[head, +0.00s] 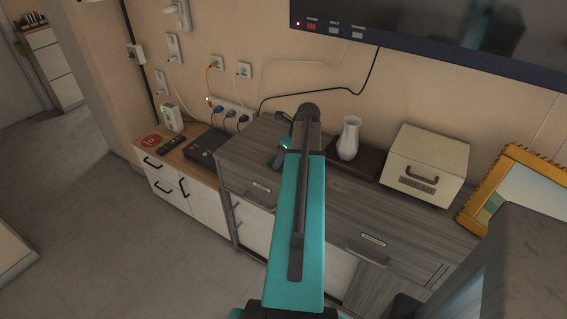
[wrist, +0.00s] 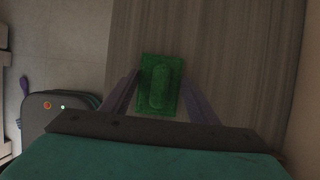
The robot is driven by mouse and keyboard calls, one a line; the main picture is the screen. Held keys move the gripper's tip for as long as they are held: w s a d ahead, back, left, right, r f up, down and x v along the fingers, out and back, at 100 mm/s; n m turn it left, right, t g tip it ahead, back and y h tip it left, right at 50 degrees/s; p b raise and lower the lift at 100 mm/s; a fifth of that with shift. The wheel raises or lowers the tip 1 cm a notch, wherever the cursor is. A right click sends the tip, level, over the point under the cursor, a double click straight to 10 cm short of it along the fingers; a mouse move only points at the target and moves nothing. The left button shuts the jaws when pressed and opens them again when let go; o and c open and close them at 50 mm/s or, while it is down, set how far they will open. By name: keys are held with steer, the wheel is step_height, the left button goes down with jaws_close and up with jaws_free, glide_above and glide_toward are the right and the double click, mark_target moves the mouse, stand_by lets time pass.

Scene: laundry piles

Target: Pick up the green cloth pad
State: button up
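The green cloth pad (wrist: 147,102) lies on the grey wood top of the dresser, seen in the upper middle of the wrist view. It is a flat green rectangle with a raised rounded middle. My gripper (wrist: 161,78) is open, with one purple-grey finger on each side of the pad. I cannot tell whether the fingers touch it or how high they are above the top. In the head view the pad does not show, and my arm covers most of the gripper.
The dresser (head: 253,146) stands against the wall. A white vase (head: 348,138), a cream case (head: 424,160) and a gold-framed picture (head: 512,185) stand along it to the right. A lower cabinet (head: 172,158) with a black box (head: 208,146) is to the left.

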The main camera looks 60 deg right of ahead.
steer(key=shift+c, duration=1.1)
steer(key=shift+r, duration=0.2)
steer(key=shift+r+b, duration=0.5)
steer(key=shift+r, duration=0.95)
steer(key=s+a+b, duration=0.1)
steer(key=s+a, duration=0.1)
steer(key=s, duration=0.2)
steer(key=s+a+r, duration=0.1)
steer(key=s+a, duration=0.1)
steer(key=s, duration=0.3)
steer(key=s+a+b, duration=0.1)
steer(key=s+a, duration=0.2)
steer(key=s, duration=0.2)
steer(key=shift+s+a+r+b, duration=0.1)
steer(key=shift+s+r+b, duration=0.05)
steer(key=shift+r+b, duration=0.2)
